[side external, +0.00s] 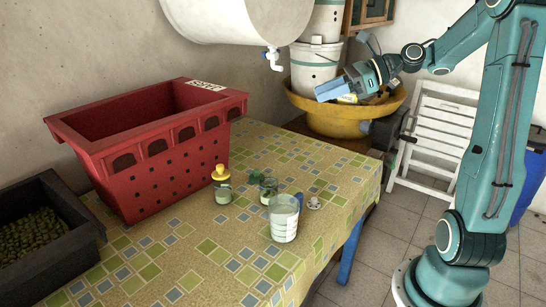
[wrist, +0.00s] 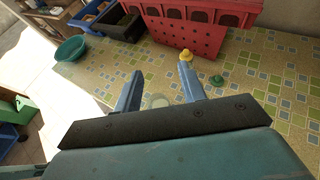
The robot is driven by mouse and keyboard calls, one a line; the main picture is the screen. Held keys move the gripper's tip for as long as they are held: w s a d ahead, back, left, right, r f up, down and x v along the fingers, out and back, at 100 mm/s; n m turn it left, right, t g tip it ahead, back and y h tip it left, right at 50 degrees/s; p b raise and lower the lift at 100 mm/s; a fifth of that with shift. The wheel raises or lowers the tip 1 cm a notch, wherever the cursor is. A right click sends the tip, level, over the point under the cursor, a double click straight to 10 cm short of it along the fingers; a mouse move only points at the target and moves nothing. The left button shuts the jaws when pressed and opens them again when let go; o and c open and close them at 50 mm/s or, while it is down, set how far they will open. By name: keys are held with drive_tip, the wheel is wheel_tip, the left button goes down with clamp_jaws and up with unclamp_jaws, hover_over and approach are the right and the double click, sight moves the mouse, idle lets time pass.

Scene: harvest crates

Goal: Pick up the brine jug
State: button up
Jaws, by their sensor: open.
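The brine jug, seemingly the clear jug of cloudy liquid with pale markings (side external: 284,222), stands upright on the table near its right edge. A blue part shows at its rim. In the wrist view, a pale round shape (wrist: 160,101) between my fingers may be this jug, partly hidden by my gripper body. My gripper (side external: 328,91) is open and empty, raised well above and apart from the jug, in front of the yellow tub in the side view. Its two blue fingers spread apart in the wrist view (wrist: 160,70).
A glass jar with green contents (side external: 268,191) stands just behind the jug. A yellow-capped jar (side external: 221,187) is to its left, a small white item (side external: 314,204) to its right. A red crate (side external: 150,180) and a dark olive crate (side external: 85,225) stand left. The table front is clear.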

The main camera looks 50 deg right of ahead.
approach(294, 207)
drive_tip(key=shift+m, duration=0.3)
drive_tip(key=w+d+f, duration=0.1)
drive_tip(key=f, duration=0.1)
drive_tip(key=w+d+f, duration=0.1)
drive_tip(key=w, duration=0.1)
drive_tip(key=w+d+f, duration=0.1)
drive_tip(key=f, duration=0.1)
drive_tip(key=shift+w+f, duration=0.25)
drive_tip(key=shift+f, duration=0.1)
drive_tip(key=shift+x, duration=1.2)
drive_tip(key=shift+w, duration=0.15)
drive_tip(key=shift+x, duration=2.4)
drive_tip(key=shift+r, duration=0.1)
clamp_jaws()
